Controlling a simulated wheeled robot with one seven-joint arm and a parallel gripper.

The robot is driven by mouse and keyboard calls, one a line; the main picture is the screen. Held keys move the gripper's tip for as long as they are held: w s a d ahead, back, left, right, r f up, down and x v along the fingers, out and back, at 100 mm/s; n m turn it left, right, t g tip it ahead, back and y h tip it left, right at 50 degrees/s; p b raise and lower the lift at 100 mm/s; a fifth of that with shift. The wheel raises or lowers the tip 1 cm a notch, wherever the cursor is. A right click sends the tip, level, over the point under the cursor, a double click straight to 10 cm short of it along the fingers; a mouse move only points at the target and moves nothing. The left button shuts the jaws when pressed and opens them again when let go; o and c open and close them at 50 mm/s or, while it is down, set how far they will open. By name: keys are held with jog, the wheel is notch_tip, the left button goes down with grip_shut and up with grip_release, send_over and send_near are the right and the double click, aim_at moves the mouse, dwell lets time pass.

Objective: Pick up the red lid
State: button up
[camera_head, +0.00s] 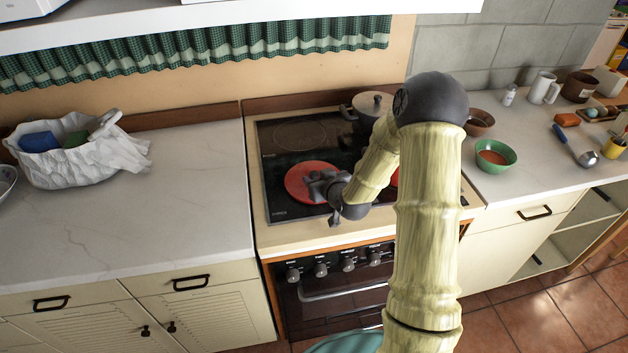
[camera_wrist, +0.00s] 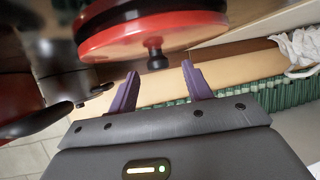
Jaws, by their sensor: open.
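The red lid (camera_head: 299,189) is a round red disc on the left front of the stove in the head view. In the wrist view the red lid (camera_wrist: 110,42) is at the top, seen from the side, with a dark knob (camera_wrist: 154,54). My gripper (camera_wrist: 160,70) is open and empty there, its two purple fingertips apart and just short of the knob, which lines up with the gap between them. In the head view my gripper (camera_head: 318,182) hides part of the lid.
A lidded pot (camera_head: 370,104) stands at the stove's back right. Another red item (camera_head: 395,177) is mostly hidden behind my arm. A green bowl (camera_head: 495,155) and a ladle (camera_head: 585,157) are on the right counter. A white cloth-lined basket (camera_head: 85,160) is on the left counter, otherwise mostly clear.

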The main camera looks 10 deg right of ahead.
aim_at(314, 173)
jog(key=p+x, duration=0.1)
jog(key=x, duration=0.3)
jog(key=shift+w+d, duration=0.1)
jog(key=shift+w, duration=0.1)
grip_shut()
dwell(0.3)
jog(key=shift+r, duration=0.15)
notch_tip(314, 173, up, 10)
jog(key=shift+f+b, duration=0.1)
jog(key=shift+b, duration=0.5)
dwell(0.4)
